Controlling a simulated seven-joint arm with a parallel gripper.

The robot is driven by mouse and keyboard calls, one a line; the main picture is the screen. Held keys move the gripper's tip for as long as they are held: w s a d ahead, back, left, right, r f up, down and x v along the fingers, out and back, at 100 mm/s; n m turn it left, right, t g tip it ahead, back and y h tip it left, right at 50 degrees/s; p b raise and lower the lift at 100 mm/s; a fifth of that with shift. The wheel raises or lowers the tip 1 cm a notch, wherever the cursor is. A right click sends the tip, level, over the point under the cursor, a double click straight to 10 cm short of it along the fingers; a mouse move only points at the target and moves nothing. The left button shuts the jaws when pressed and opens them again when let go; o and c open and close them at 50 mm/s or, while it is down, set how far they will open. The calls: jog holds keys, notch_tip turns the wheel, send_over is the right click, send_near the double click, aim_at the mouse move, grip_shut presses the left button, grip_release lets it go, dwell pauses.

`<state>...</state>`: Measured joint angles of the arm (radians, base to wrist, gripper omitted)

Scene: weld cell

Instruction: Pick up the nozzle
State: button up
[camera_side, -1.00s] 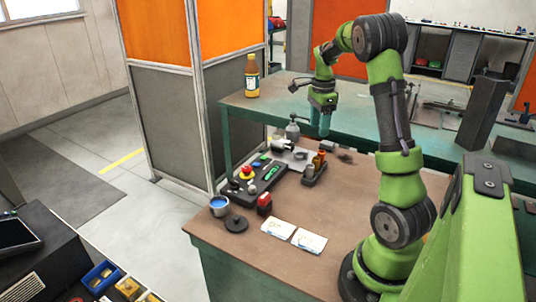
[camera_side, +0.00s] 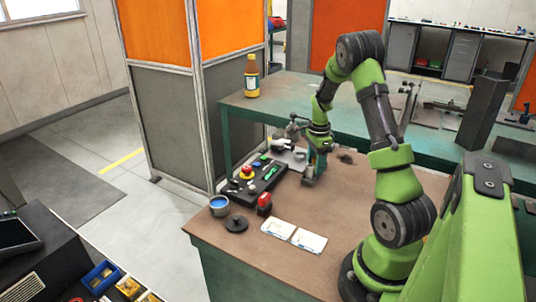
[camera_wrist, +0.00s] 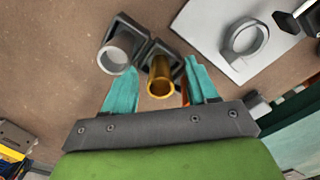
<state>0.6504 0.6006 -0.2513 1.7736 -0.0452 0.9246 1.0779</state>
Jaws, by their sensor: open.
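A brass-coloured hollow nozzle (camera_wrist: 160,80) stands in a dark holder (camera_wrist: 152,50) in the wrist view. A grey hollow cylinder (camera_wrist: 116,56) stands in the holder beside it on the left. My gripper (camera_wrist: 161,72) is open, with one teal finger on each side of the brass nozzle. The grey cylinder lies by the left finger's tip, and I cannot tell whether they touch. In the side view my gripper (camera_side: 316,160) is low over the holder (camera_side: 308,181) and hides most of it and the nozzle.
A dark control box (camera_side: 255,183) with coloured buttons lies left of the holder. A blue-filled tin (camera_side: 219,205), a red-topped object (camera_side: 264,204) and white papers (camera_side: 308,240) are on the bench. A grey ring (camera_wrist: 244,39) lies on a pale plate. The bench right of the holder is mostly clear.

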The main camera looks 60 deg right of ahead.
grip_shut()
dwell(0.3)
jog(key=shift+r, duration=0.15)
